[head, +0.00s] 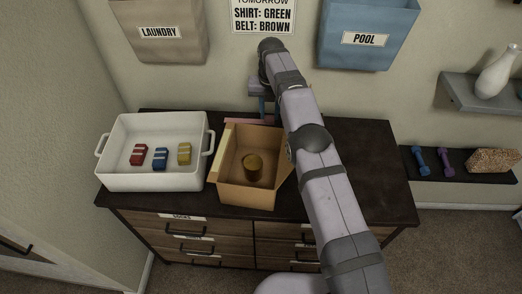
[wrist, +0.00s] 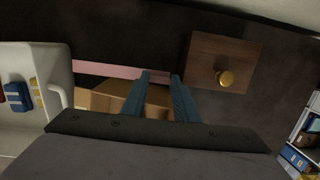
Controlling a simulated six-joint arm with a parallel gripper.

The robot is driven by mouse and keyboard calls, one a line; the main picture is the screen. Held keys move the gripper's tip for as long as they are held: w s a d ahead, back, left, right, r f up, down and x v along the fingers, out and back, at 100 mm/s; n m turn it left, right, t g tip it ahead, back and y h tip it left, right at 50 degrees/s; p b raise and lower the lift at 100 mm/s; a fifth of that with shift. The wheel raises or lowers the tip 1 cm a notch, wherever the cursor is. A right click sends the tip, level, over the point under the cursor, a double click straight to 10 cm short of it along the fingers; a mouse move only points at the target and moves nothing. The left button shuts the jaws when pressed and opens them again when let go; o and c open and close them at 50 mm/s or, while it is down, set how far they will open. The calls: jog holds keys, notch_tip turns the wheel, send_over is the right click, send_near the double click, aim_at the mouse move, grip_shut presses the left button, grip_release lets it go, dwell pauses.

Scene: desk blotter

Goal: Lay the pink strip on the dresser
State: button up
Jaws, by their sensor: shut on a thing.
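The pink strip (wrist: 105,70) runs across the wrist view behind the cardboard box. A short piece of the strip also shows in the head view (head: 239,121), just behind the box's back edge. My gripper (wrist: 161,75) is shut on the strip, with pink showing between and beyond the fingertips. In the head view my gripper (head: 262,117) points down behind the box. The dresser (head: 375,150) has a dark top and lies under all of this. I cannot tell whether the strip touches the dresser top. My arm hides part of the dresser.
A white tub (head: 118,180) holding red, blue and yellow bundles stands at left. The open cardboard box (head: 232,197) holds a round yellow-brown thing (head: 253,168). A wooden block with a gold knob (wrist: 222,66) stands close to my right finger. The dresser's right side is clear.

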aim_at(269, 122)
notch_tip(269, 122, down, 5)
jog(key=shift+s+r, duration=0.1)
jog(key=shift+f+p, duration=0.5)
jog(key=shift+f, duration=1.85)
jog(key=shift+f, duration=0.2)
jog(key=o, duration=0.8)
jog(key=shift+r, duration=0.15)
jog(key=r, duration=0.4)
jog(key=s+r+b, duration=0.1)
jog(key=r, duration=0.3)
jog(key=r+b, duration=0.1)
jog(key=r, duration=0.3)
jog(key=shift+s, duration=0.35)
